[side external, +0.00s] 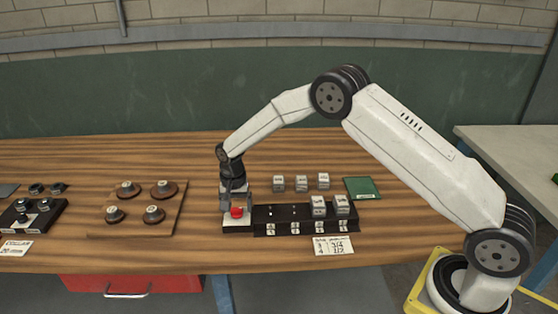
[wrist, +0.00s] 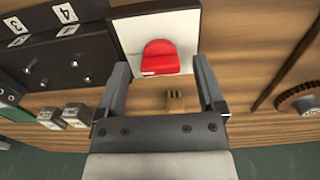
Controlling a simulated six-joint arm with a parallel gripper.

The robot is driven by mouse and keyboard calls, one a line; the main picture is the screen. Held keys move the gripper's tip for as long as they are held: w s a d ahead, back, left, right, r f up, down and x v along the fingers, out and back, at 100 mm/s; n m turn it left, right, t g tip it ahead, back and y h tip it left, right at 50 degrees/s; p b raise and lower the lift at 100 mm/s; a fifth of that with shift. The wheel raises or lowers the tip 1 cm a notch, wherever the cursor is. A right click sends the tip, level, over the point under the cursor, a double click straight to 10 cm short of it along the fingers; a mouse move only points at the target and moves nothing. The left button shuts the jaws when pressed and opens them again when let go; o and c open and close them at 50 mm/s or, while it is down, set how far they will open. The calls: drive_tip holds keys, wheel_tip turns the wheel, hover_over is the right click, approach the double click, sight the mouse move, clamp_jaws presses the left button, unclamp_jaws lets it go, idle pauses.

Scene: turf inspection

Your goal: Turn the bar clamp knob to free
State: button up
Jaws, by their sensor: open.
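The red knob (side external: 237,212) sits on a white plate (wrist: 130,45) at the left end of the black fixture (side external: 265,221). In the wrist view the red knob (wrist: 160,57) has a rounded top and a flat lower edge with a small pale mark. My gripper (side external: 235,202) points down at the knob in the side view. In the wrist view my gripper (wrist: 162,66) is open and empty, with one finger on each side of the knob and gaps between. I cannot tell how far the fingertips are above the plate.
Two grey blocks (side external: 341,205) stand on the fixture's right part; several more (side external: 301,183) stand behind it. A small wooden block (wrist: 176,100) is near the knob. A board with round brown pieces (side external: 127,227) lies left. A green card (side external: 361,188) lies right.

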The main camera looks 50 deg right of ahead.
drive_tip(key=shift+c, duration=0.2)
clamp_jaws()
drive_tip(key=shift+n, duration=0.4)
drive_tip(key=n, duration=0.3)
drive_tip(key=shift+n, duration=0.3)
drive_tip(key=n, duration=0.4)
drive_tip(key=shift+n, duration=0.3)
drive_tip(key=n, duration=0.8)
drive_tip(key=shift+n, duration=0.4)
